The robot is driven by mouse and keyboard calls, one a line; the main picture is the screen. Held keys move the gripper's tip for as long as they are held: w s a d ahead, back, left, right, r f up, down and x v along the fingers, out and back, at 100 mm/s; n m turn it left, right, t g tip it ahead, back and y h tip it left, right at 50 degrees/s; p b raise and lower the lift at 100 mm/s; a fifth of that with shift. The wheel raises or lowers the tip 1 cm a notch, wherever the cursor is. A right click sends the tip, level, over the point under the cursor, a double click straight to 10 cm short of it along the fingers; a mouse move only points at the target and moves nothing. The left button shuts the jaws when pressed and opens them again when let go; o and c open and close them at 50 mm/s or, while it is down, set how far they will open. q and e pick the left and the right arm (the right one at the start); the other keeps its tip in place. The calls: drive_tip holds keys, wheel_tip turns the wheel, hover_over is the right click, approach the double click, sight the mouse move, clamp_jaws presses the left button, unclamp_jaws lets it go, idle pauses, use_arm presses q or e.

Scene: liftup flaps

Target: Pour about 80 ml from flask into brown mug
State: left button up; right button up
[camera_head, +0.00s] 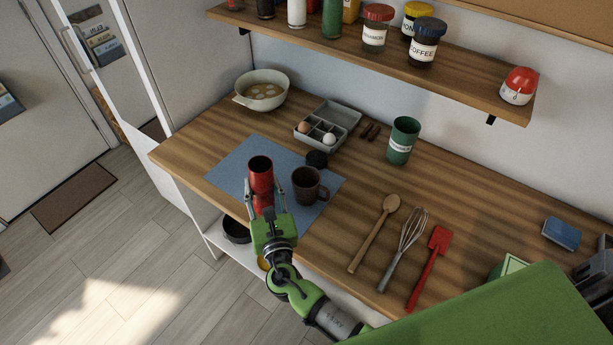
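The red flask (260,178) is upright with a dark open top, over the left-front part of the blue mat (232,168). I cannot tell whether its base touches the mat. My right gripper (266,198), on the arm coming from the lower right, has a finger on each side of the flask and appears closed on it. The brown mug (306,187) stands upright on the mat, just right of the flask and apart from it. Its inside is dark, so its contents cannot be told. My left gripper is not in view.
A small black cylinder (317,159) stands behind the mug. An egg tray (318,139), a pot (262,90) and a green canister (403,141) stand farther back. A wooden spoon (374,234), whisk (404,247) and red spatula (429,266) lie to the right. A jar shelf (455,72) overhangs the counter.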

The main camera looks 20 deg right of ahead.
drive_tip(key=shift+w+d+r+m, duration=0.1)
drive_tip(key=shift+r+m, duration=0.1)
drive_tip(key=shift+m, duration=0.6)
drive_tip(key=shift+d+m, duration=0.25)
drive_tip(key=shift+m, duration=0.65)
drive_tip(key=m, duration=0.1)
drive_tip(key=d+m+b, duration=0.1)
drive_tip(key=m, duration=0.1)
drive_tip(key=shift+f+g, duration=0.3)
drive_tip(key=shift+f, duration=0.05)
drive_tip(key=shift+f+m+y+b, duration=0.3)
drive_tip(key=shift+m+b, duration=0.3)
drive_tip(key=shift+m, duration=0.2)
drive_tip(key=shift+a+r+m+p, duration=0.25)
drive_tip(key=shift+r+m+p, duration=0.35)
drive_tip(key=shift+m, duration=0.3)
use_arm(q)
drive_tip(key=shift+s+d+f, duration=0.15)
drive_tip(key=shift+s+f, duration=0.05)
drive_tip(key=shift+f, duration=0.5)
use_arm(e)
drive_tip(key=shift+a+f+m, duration=0.1)
drive_tip(key=shift+m, duration=0.7)
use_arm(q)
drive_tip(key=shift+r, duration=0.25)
use_arm(e)
drive_tip(key=shift+r+m+y, duration=0.3)
